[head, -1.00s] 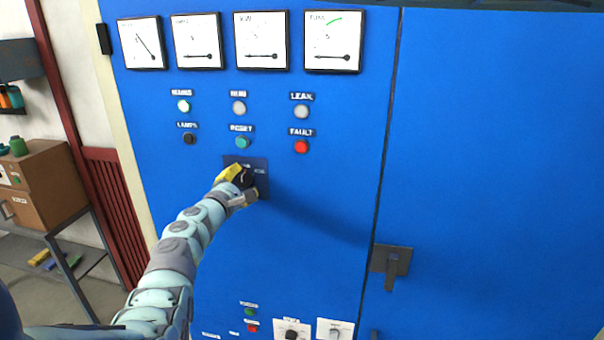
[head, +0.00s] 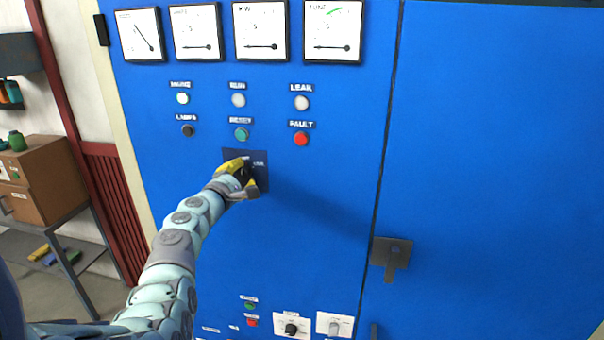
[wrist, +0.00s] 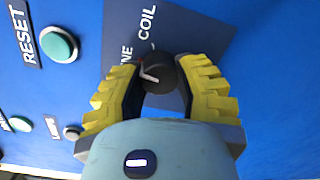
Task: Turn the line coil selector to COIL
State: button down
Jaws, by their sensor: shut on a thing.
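The line coil selector is a round black knob (wrist: 162,74) on a dark plate (wrist: 178,32) in the wrist view. A short white mark shows on the knob's left part; I cannot tell for sure which label it points to. COIL is readable above the knob, and a partly hidden LINE label is to its left. My gripper (wrist: 164,88) has its yellow ribbed fingers on both sides of the knob, shut on it. In the head view my gripper (head: 244,176) covers most of the knob and part of the plate (head: 262,183).
The blue cabinet (head: 310,220) carries meters along its top, a green RESET button (head: 241,134), a red FAULT lamp (head: 301,139) and other lamps. A dark door handle (head: 391,254) sticks out at right. Two more knobs (head: 291,329) (head: 334,328) sit low down.

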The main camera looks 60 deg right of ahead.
jog(key=m+b, duration=0.2)
jog(key=m, duration=0.2)
jog(key=shift+w+f+m+b, duration=0.1)
jog(key=shift+w+m+b, duration=0.05)
jog(key=shift+m+b, duration=0.25)
jog(key=m+b, duration=0.2)
jog(key=m, duration=0.1)
jog(key=shift+y+b, duration=0.3)
jog(key=shift+y, duration=0.1)
jog(key=shift+m+t+b, duration=0.3)
jog(key=shift+m+b, duration=0.5)
jog(key=shift+r, duration=0.2)
jog(key=c, duration=0.6)
grip_release()
jog(key=shift+v, duration=6.05)
jog(key=shift+r, duration=0.15)
